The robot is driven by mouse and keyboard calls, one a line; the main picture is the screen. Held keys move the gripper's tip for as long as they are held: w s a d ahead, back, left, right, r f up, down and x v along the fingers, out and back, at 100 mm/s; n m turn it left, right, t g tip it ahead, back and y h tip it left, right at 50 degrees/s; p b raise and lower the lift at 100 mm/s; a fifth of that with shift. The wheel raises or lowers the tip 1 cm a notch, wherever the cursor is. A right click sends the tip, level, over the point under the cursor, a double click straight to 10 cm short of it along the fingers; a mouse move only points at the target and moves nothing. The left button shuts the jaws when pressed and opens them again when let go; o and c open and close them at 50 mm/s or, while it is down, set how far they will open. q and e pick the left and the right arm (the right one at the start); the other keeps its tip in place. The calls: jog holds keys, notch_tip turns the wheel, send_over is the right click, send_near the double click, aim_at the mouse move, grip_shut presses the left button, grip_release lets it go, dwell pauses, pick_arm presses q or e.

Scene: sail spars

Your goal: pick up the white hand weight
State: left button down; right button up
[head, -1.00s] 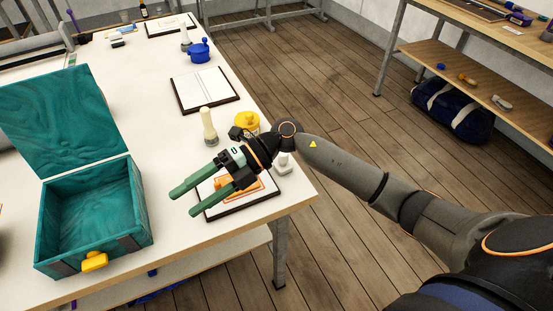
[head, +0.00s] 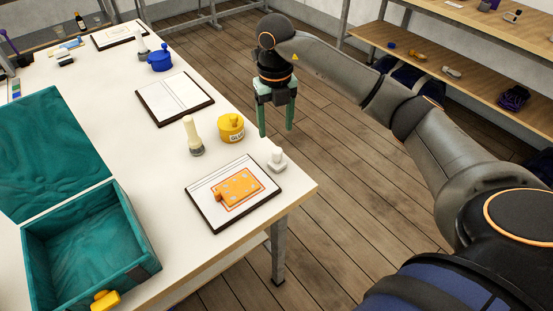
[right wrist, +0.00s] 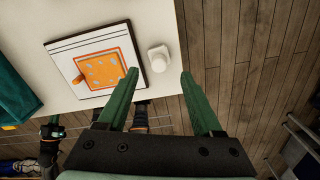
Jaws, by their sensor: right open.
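The white hand weight (head: 277,160), a small block with a rounded top, stands on the white table near its right edge, just beside a clipboard. In the right wrist view the weight (right wrist: 159,58) shows at the table edge, ahead of the fingertips. My right gripper (head: 277,131) points down with green fingers spread, empty, beyond the table's right edge and above floor level. Its fingers (right wrist: 159,74) are apart in the wrist view, with the weight seen between their tips.
A clipboard (head: 203,205) with an orange picture lies left of the weight. A yellow tub (head: 231,128) and a cream-handled tool (head: 190,133) stand behind it. An open teal box (head: 145,247) is at the left. Open floor lies right of the table.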

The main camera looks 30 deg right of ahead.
aim_at(277, 150)
notch_tip(277, 150, down, 3)
jog(key=shift+f, duration=0.15)
jog(key=f, duration=0.2)
jog(key=s+f+p, duration=0.1)
jog(key=f, duration=0.1)
jog(key=shift+s+a+f, duration=0.1)
jog(key=shift+a+f, duration=0.05)
jog(key=shift+f, duration=0.55)
jog(key=shift+c, duration=0.2)
grip_shut()
jog(key=shift+r, duration=0.1)
